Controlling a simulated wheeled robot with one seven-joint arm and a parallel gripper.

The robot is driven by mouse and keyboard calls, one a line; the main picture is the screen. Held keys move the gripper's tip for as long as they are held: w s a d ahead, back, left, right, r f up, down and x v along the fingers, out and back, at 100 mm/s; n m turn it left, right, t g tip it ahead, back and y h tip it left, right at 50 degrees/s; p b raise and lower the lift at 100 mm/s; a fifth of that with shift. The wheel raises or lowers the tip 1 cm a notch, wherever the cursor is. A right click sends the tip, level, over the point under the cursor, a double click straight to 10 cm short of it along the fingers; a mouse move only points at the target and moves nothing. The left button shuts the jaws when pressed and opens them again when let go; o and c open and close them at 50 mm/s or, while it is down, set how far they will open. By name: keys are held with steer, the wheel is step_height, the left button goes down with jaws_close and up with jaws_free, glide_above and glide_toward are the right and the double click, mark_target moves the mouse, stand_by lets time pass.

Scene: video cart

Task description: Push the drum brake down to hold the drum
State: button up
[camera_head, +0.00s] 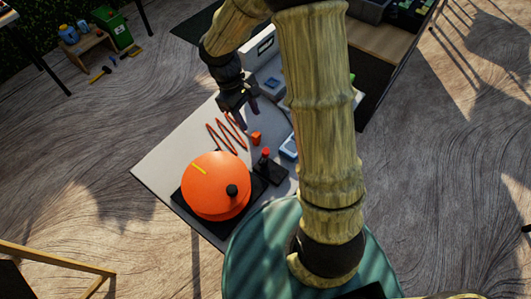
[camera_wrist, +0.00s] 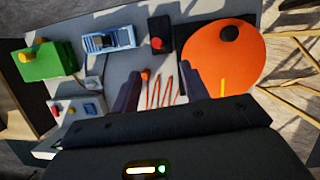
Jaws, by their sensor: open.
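The orange drum (camera_head: 215,187) sits on a black base at the near end of the grey cart top. It has a black knob and a yellow stripe. The drum brake, a small black block with a red-tipped lever (camera_head: 265,155), stands right beside the drum; its lever looks raised. In the wrist view the brake (camera_wrist: 159,42) is at the top middle, left of the drum (camera_wrist: 222,60). My gripper (camera_head: 243,108) is open and empty above the cart, apart from both. Its two dark fingers (camera_wrist: 160,92) frame the orange cable.
A zigzag orange cable (camera_head: 224,136) with an orange plug (camera_head: 256,138) lies on the cart. A blue-grey device (camera_wrist: 110,40) and a green box with a yellow knob (camera_wrist: 45,62) stand left of the brake in the wrist view. The cart's left front surface (camera_head: 165,155) is bare.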

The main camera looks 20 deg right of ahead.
mark_target(265, 150)
steer(key=shift+w+a+f+n+h, duration=0.2)
steer(key=shift+w+f+n, duration=0.15)
steer(key=shift+w+f, duration=0.2)
steer(key=shift+w+a+f+n+h, duration=0.2)
steer(key=shift+w+f+n, duration=0.2)
steer(key=shift+w, duration=0.2)
steer(key=shift+f, duration=0.1)
steer(key=x, duration=1.7)
steer(key=shift+s+f+b, duration=0.1)
steer(key=shift+s+b, duration=0.3)
steer(key=shift+s, duration=0.05)
steer(key=shift+c, duration=0.3)
steer(key=c, duration=0.9)
